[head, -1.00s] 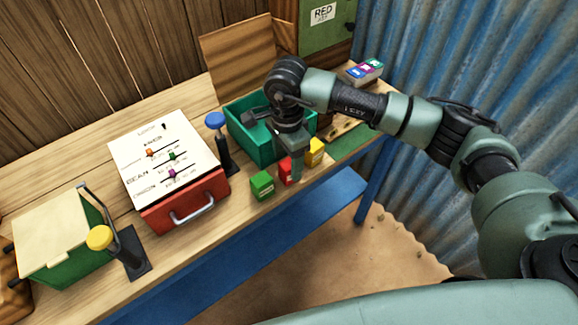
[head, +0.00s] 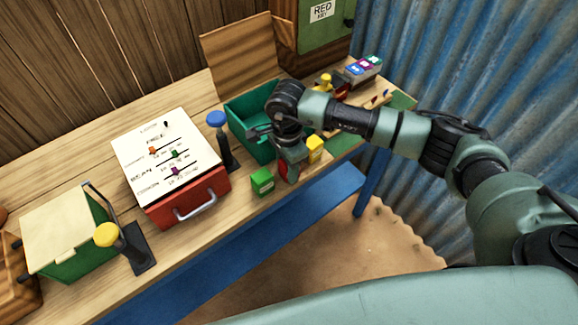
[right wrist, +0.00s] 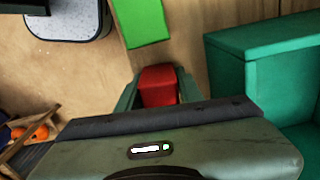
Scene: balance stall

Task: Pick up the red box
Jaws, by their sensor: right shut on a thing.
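The small red box (right wrist: 158,84) sits between the two fingers of my right gripper (right wrist: 158,92) in the right wrist view. In the head view the red box (head: 283,170) is mostly hidden behind the right gripper (head: 290,172), which points down at the table's front edge. The right gripper is shut on the red box. I cannot tell whether the box is clear of the table. My left gripper is not in view.
A green box (head: 262,182) and a yellow box (head: 314,150) stand close on either side. A teal open crate (head: 240,121) is behind. A red drawer unit (head: 190,200), a blue-knobbed lever (head: 217,119) and a yellow-knobbed lever (head: 107,235) stand to the left.

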